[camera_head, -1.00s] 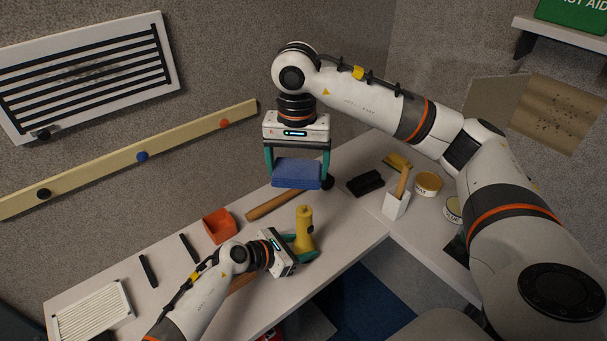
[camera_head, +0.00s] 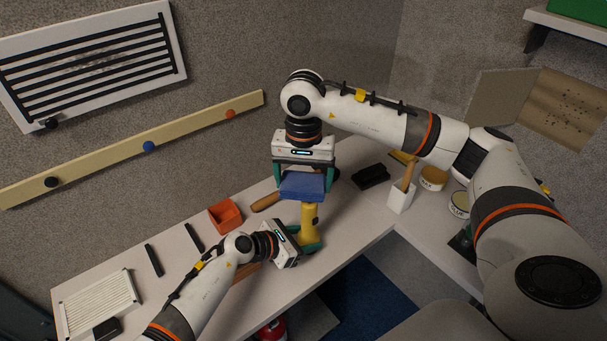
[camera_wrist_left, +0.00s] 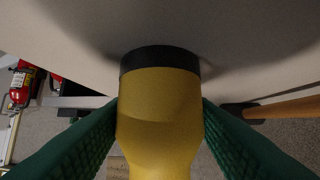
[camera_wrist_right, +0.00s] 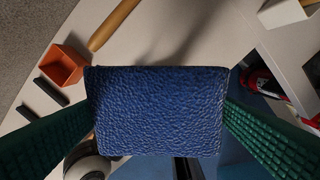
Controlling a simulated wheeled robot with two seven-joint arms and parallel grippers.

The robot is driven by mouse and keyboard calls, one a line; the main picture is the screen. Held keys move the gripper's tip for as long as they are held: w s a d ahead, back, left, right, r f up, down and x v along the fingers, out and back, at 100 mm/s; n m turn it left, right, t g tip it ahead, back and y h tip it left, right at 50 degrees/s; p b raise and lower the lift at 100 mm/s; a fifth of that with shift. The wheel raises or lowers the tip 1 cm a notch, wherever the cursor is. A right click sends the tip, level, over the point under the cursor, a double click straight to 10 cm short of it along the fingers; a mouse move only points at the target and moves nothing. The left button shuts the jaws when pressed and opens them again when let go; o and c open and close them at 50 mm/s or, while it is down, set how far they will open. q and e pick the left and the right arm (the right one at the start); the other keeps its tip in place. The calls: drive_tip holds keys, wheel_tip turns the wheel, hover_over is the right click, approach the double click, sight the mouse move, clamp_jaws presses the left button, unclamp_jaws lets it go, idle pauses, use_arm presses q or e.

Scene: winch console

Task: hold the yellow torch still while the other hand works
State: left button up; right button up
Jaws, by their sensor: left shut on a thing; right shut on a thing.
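The yellow torch (camera_head: 308,222) stands upright near the front edge of the bench. My left gripper (camera_head: 306,245) is shut around it low down; in the left wrist view the green fingers (camera_wrist_left: 160,120) press both sides of the yellow body (camera_wrist_left: 160,110), with a black end beyond. My right gripper (camera_head: 303,190) is shut on a blue cloth-like block (camera_head: 302,186), directly above the torch in the head view. The block (camera_wrist_right: 158,110) has a wrinkled surface in the right wrist view and hides the torch there. I cannot tell whether block and torch touch.
An orange bin (camera_head: 225,215) and dark bars (camera_head: 194,238) lie left on the bench. A wooden handle (camera_head: 266,201) lies behind the torch. A white holder (camera_head: 401,198), a black block (camera_head: 370,176) and tins (camera_head: 433,178) stand right.

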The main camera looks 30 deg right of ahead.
sight(316, 193)
drive_tip(key=shift+f, duration=1)
idle(0.4)
drive_tip(key=shift+s+d, duration=0.15)
drive_tip(key=shift+s, duration=1.9)
drive_tip(key=shift+w+a+f, duration=0.1)
drive_tip(key=shift+w+f, duration=0.05)
drive_tip(key=shift+w, duration=0.85)
drive_tip(key=shift+w+a+f, duration=0.1)
drive_tip(key=shift+w, duration=0.85)
drive_tip(key=shift+c, duration=0.4)
drive_tip(key=shift+r, duration=3.15)
